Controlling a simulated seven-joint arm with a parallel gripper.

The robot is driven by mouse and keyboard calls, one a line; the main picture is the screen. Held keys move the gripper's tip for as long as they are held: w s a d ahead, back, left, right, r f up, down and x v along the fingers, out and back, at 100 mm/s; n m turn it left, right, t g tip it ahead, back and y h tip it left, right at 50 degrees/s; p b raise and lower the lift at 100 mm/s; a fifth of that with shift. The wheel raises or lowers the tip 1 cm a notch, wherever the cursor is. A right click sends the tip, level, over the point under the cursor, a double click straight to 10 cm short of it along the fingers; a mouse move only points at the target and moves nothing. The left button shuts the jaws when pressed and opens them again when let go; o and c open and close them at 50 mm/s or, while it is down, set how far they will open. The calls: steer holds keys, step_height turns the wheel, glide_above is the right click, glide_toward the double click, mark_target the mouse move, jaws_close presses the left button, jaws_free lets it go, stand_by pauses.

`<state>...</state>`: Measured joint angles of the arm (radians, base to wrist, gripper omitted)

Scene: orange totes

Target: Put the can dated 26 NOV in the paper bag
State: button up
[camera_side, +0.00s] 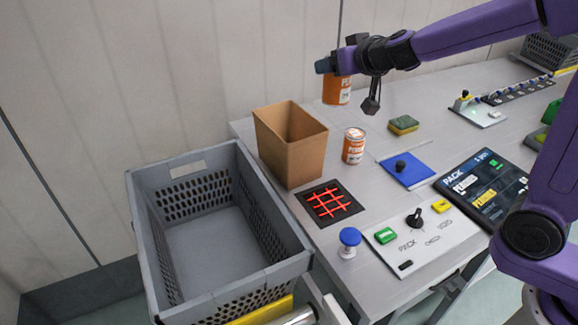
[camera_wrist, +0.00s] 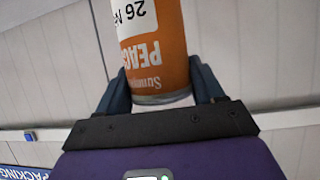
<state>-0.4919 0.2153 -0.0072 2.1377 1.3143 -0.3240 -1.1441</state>
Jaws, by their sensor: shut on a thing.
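My gripper (camera_side: 328,65) is shut on an orange can (camera_side: 337,90) and holds it in the air above the table, up and to the right of the paper bag. In the wrist view the can (camera_wrist: 155,50) sits between the two fingers (camera_wrist: 163,88), upside down in the picture, with "PEAC" lettering and a white label reading "26 N"; the rest of the date is cut off. The brown paper bag (camera_side: 290,150) stands open on the table; its bottom is hidden. A second orange and white can (camera_side: 353,146) stands upright just right of the bag; its date is too small to read.
A grey crate (camera_side: 283,272) stands at the table's left end and looks empty. A red-lit scanner pad (camera_side: 330,203), blue knob (camera_side: 349,237), button panel (camera_side: 420,240), blue pad (camera_side: 418,174), sponge (camera_side: 403,124) and tablet (camera_side: 480,185) lie around the bag's right and front.

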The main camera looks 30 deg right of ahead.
mark_target(337, 95)
steer(key=shift+s+a+f+n+y, duration=0.5)
steer(key=shift+s+a+n+y, duration=0.05)
steer(key=shift+a+n+y, duration=0.2)
step_height(337, 95, down, 5)
steer(key=shift+r, duration=0.1)
steer(key=shift+a+f, duration=0.15)
steer(key=shift+f, duration=0.05)
steer(key=w+a+f, duration=0.3)
steer(key=w+f, duration=1)
steer(key=shift+w+a, duration=0.2)
steer(key=shift+w, duration=0.05)
steer(key=shift+f, duration=0.55)
steer(key=o, duration=1.1)
steer(key=shift+s+f, duration=0.1)
steer(key=shift+f, duration=0.05)
steer(key=shift+o, duration=0.2)
